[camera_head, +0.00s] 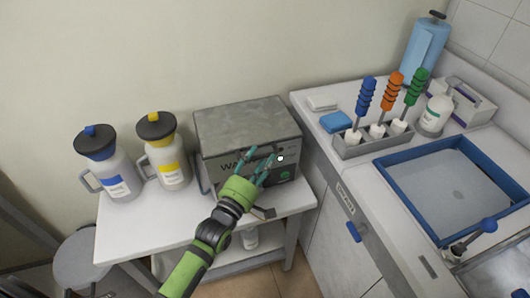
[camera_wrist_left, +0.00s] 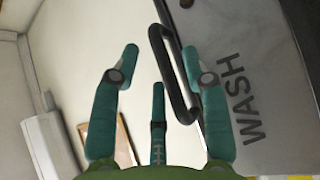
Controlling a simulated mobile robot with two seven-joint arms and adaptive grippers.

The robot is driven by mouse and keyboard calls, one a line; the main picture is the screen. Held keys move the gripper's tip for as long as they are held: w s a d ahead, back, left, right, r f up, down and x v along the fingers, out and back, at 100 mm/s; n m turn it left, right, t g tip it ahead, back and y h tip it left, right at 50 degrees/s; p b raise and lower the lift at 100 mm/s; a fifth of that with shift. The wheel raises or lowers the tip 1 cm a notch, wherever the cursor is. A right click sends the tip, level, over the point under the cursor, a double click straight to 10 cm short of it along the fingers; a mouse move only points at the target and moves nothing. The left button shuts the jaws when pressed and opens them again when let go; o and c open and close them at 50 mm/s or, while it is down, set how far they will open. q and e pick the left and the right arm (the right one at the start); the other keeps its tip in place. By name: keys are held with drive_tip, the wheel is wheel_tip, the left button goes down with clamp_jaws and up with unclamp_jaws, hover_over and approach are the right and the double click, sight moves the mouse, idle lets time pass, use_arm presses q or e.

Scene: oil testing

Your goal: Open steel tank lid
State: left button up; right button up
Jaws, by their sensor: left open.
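The steel tank (camera_head: 215,174) is a grey box on the white table, with lettering on its front. Its grey lid (camera_head: 245,120) lies flat on top and looks closed. My left gripper (camera_head: 266,156) is open in front of the tank's upper front edge, fingers pointing at it. In the left wrist view a dark loop handle (camera_wrist_left: 172,68) stands out from the front marked WASH (camera_wrist_left: 240,100). The open left gripper (camera_wrist_left: 160,55) has one finger beside the handle, overlapping it in the picture; I cannot tell whether they touch. My right gripper is not in view.
A counter at right holds a rack (camera_head: 362,148) of coloured-handled tools and a blue-rimmed tray (camera_head: 400,196). A stool (camera_head: 82,250) stands at lower left.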

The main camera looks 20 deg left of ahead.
use_arm(q)
drive_tip(key=shift+x, duration=1.25)
